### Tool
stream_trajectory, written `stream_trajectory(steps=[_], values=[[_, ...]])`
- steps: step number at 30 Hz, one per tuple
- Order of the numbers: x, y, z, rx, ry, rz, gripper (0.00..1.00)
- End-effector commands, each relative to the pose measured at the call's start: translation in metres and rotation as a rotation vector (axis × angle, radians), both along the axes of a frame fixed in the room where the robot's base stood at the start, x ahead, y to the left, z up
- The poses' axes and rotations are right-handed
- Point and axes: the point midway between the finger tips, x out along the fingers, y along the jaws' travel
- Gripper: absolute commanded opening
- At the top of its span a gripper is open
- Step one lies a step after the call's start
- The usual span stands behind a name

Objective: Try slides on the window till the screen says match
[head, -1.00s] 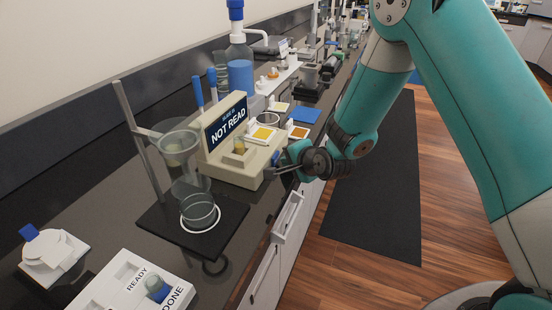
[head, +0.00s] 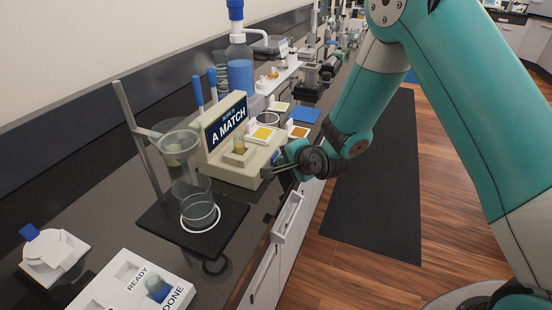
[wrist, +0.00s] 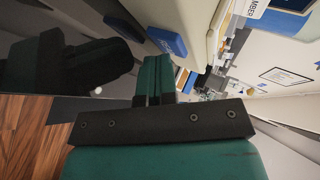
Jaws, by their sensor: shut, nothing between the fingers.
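The cream instrument (head: 232,175) stands on the dark bench, and its dark blue screen (head: 226,122) reads "A MATCH" under a smaller line. My gripper (head: 268,173) is shut and empty at the instrument's lower right front. In the wrist view its closed fingers (wrist: 154,78) are near a blue button (wrist: 166,36) on the cream housing; contact is unclear.
Left of the instrument, a stand holds a clear funnel (head: 177,150) above a beaker (head: 199,211). A white tray (head: 118,288) marked READY and DONE holds a vial at the front. The dark floor mat (head: 375,200) is clear.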

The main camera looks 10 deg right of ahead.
Motion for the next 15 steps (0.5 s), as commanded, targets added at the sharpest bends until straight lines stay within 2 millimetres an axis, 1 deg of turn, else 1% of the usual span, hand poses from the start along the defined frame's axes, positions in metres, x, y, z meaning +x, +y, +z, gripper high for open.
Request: stream_trajectory(steps=[7, 15], values=[[-0.001, -0.001, 0.000, 0.002, 0.000, 0.000, 0.00], [-0.009, -0.012, 0.000, 0.002, -0.001, -0.001, 0.00]])
